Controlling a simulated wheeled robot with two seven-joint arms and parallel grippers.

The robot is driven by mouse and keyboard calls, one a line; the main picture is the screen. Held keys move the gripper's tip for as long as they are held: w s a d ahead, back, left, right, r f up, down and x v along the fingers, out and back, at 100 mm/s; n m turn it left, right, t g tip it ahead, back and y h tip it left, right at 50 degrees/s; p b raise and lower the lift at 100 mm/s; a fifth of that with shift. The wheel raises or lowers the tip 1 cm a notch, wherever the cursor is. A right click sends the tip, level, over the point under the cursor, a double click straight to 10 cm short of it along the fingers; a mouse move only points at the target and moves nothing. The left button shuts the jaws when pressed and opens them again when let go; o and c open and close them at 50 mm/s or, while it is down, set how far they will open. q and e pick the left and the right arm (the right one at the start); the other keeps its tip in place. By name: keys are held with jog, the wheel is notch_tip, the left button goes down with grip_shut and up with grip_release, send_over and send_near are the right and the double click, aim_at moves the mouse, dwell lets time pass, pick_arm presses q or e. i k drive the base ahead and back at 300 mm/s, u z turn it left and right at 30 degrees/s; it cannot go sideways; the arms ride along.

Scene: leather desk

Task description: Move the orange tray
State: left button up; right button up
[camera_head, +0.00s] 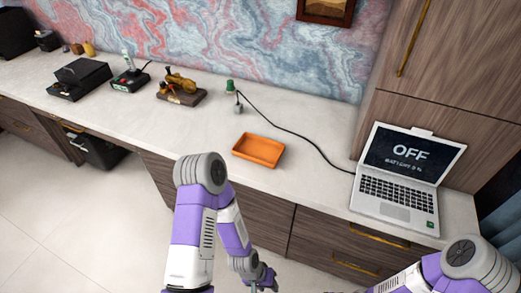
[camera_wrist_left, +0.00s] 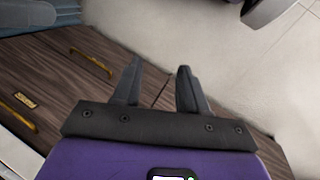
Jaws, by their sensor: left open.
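The orange tray (camera_head: 258,150) is a shallow rectangular tray lying flat and empty on the pale counter (camera_head: 310,178), close to its front edge. My left gripper (camera_head: 262,284) is low at the bottom of the head view, in front of the drawers and apart from the tray. In the left wrist view my left gripper (camera_wrist_left: 157,78) is open, with nothing between its two fingers. The tray does not show in that wrist view. My right arm enters at the bottom right of the head view, but its gripper is out of frame.
A laptop (camera_head: 405,180) stands open to the right of the tray. A black cable (camera_head: 300,137) curves behind the tray to it from near a green object (camera_head: 230,86). The counter beside the tray is clear.

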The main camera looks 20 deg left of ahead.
aim_at(266, 152)
jog(key=u, duration=2.4)
jog(key=i, duration=1.5)
jog(key=z, duration=2.6)
